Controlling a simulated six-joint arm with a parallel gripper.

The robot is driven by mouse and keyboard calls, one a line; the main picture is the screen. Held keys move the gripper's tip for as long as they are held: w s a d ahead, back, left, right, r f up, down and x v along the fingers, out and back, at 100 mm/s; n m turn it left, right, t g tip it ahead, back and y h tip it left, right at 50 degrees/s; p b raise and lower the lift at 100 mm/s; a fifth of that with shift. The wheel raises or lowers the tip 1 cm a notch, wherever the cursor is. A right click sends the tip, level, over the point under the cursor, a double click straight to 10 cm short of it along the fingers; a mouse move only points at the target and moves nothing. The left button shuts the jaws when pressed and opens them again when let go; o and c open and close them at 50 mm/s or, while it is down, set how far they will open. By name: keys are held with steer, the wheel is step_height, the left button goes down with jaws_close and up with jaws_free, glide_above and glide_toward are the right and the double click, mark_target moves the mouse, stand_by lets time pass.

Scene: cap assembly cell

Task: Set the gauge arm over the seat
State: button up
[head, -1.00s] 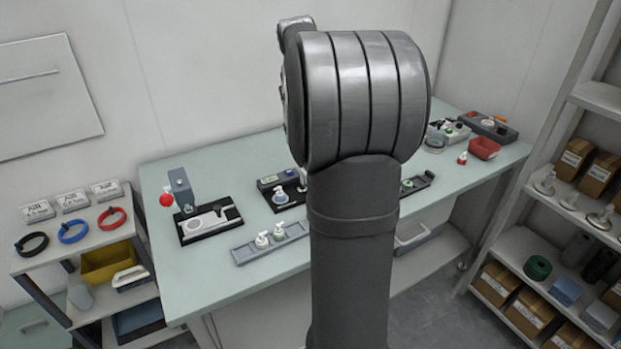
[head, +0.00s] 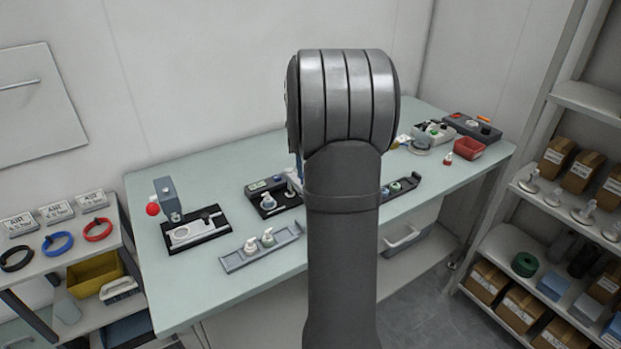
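A black fixture plate (head: 222,232) lies on the left part of the table. On it is a light grey flat arm-like piece (head: 200,231) with a round ring at its left end, which looks like the gauge arm. I cannot tell the seat apart for certain at this size. A blue-grey upright post (head: 166,193) with a red ball (head: 152,209) stands behind the plate's left end. My gripper is hidden behind my own large arm link, so its fingers and anything in them do not show.
A grey tray (head: 236,263) with two small pump-like caps lies near the table's front. A second black fixture (head: 259,205) stands behind it, partly covered by my arm. A red bin (head: 469,149) is at the far right. The table's front left is clear.

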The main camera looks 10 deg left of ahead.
steer(key=shift+f, duration=2)
jaws_close()
